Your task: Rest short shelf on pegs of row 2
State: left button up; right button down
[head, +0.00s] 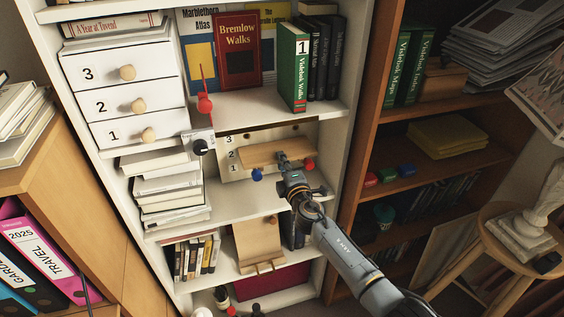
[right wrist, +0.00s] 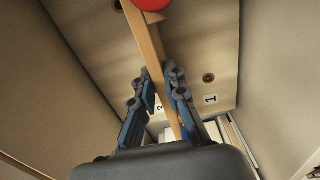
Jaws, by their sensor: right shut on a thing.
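The short shelf (head: 262,154) is a light wooden board in front of a pale back panel numbered 3, 2, 1 (head: 231,168) in the bookcase. My right gripper (head: 284,161) is shut on its front edge; in the right wrist view the board (right wrist: 148,40) runs between the fingers (right wrist: 165,105). A blue peg (head: 257,174) shows just below the board's left part, and a red peg (head: 309,164) by its right end. The red one also shows at the top of the wrist view (right wrist: 150,3). I cannot tell whether the board touches the pegs. My left gripper is out of view.
Left of the panel are stacked books (head: 172,190) and a black knob (head: 200,147). The bookcase board above carries upright books (head: 293,70) and a red pointed object (head: 204,103). The bookcase's right side wall (head: 341,150) is close. The shelf surface below (head: 235,203) is mostly bare.

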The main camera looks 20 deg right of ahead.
jog(key=shift+f+b, duration=0.3)
jog(key=c, duration=1.6)
grip_release()
jog(key=shift+o, duration=0.2)
jog(key=shift+s, duration=0.15)
jog(key=s+p, duration=0.1)
jog(key=s, duration=0.4)
jog(key=shift+s+d+p, duration=0.1)
jog(key=shift+s+p, duration=0.25)
jog(key=shift+s, duration=0.05)
jog(key=shift+o, duration=0.2)
